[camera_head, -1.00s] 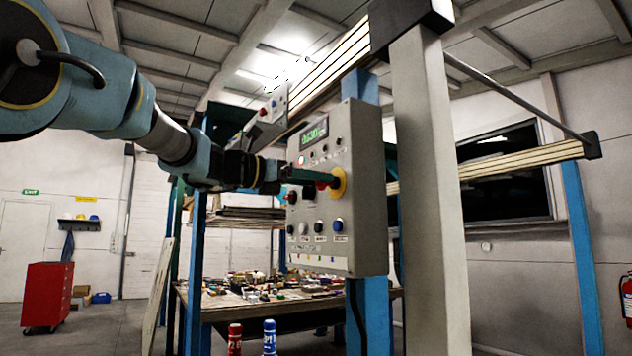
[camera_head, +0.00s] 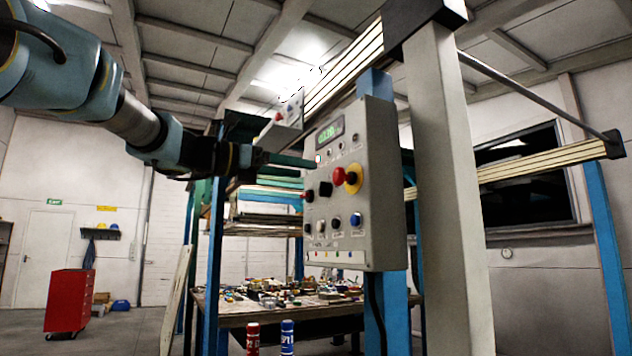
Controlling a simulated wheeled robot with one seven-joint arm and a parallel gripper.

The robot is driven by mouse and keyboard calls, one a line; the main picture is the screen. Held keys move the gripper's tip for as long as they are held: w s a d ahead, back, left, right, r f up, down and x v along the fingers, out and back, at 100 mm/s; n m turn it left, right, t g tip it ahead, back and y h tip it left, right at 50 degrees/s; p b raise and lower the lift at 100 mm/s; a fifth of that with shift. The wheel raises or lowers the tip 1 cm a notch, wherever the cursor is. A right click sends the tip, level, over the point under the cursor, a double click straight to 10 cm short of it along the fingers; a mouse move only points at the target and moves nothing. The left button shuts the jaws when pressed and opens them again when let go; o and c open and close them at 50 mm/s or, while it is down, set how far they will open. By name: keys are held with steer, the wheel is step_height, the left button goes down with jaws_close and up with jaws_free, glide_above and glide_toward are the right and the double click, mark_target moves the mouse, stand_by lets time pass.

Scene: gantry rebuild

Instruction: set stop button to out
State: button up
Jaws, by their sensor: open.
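The stop button (camera_head: 339,176) is a red mushroom cap in front of a round yellow collar (camera_head: 353,179). It sits on the right half of the grey control box (camera_head: 383,225). The red cap stands visibly clear of the collar. My gripper (camera_head: 312,163) reaches in from the left, with its dark green fingers to the left of the button and a little above it. A gap shows between the fingertips and the cap. The gripper is open and empty, though its fingers overlap in this side view.
The box also carries a green display (camera_head: 330,132), a black knob (camera_head: 325,188), a blue button (camera_head: 356,219) and small lamps. A grey post (camera_head: 447,200) stands close on the right. A cluttered workbench (camera_head: 240,308) is below and behind.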

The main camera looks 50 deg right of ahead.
steer(key=shift+v, duration=1.2)
